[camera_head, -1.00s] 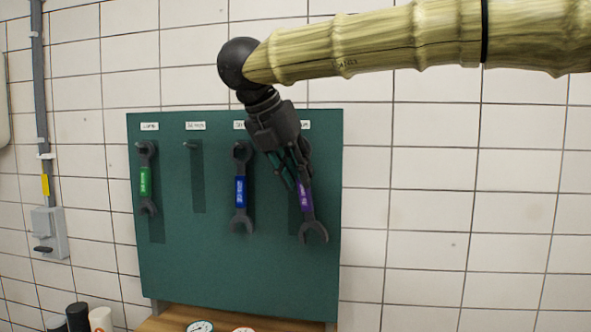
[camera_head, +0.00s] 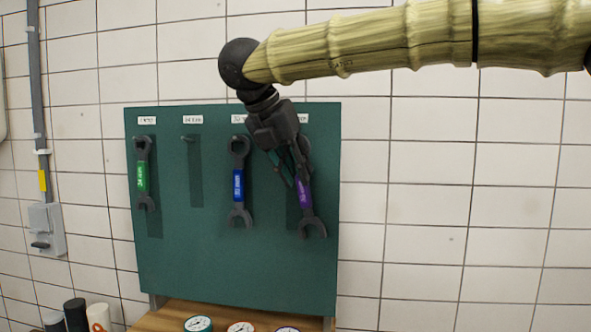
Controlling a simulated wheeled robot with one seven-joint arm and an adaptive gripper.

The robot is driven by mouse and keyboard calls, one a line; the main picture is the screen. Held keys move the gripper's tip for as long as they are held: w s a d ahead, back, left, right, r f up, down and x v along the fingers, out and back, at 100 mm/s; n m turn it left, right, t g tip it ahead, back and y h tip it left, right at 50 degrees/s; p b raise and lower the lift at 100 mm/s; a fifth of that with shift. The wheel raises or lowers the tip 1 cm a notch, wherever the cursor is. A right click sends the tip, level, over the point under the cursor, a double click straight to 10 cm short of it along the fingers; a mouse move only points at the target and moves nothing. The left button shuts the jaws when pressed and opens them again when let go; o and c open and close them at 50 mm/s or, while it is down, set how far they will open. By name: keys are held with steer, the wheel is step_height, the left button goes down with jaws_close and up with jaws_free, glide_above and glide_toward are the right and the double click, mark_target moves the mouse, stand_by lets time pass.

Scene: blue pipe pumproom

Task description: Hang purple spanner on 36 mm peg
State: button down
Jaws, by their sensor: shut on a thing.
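The purple spanner (camera_head: 304,194) has dark ends and a purple grip band. It hangs nearly upright, slightly tilted, in front of the right side of the green tool board (camera_head: 210,262). My gripper (camera_head: 295,172) is shut on its upper part and covers some of it. The rightmost label (camera_head: 303,118) is partly hidden by my gripper and I cannot read it. The peg below that label is hidden, so I cannot tell whether the spanner's upper end is around it or in front of it.
A green spanner (camera_head: 142,176) and a blue spanner (camera_head: 238,184) hang on the board. An empty peg (camera_head: 188,139) with a dark outline stands between them. Several gauges (camera_head: 241,327) sit on a wooden shelf (camera_head: 165,319) below. The tiled wall at right is clear.

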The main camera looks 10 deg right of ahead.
steer(key=c, duration=1.2)
jaws_free()
steer(key=shift+r, duration=0.1)
steer(key=v, duration=1.1)
steer(key=shift+r, duration=0.3)
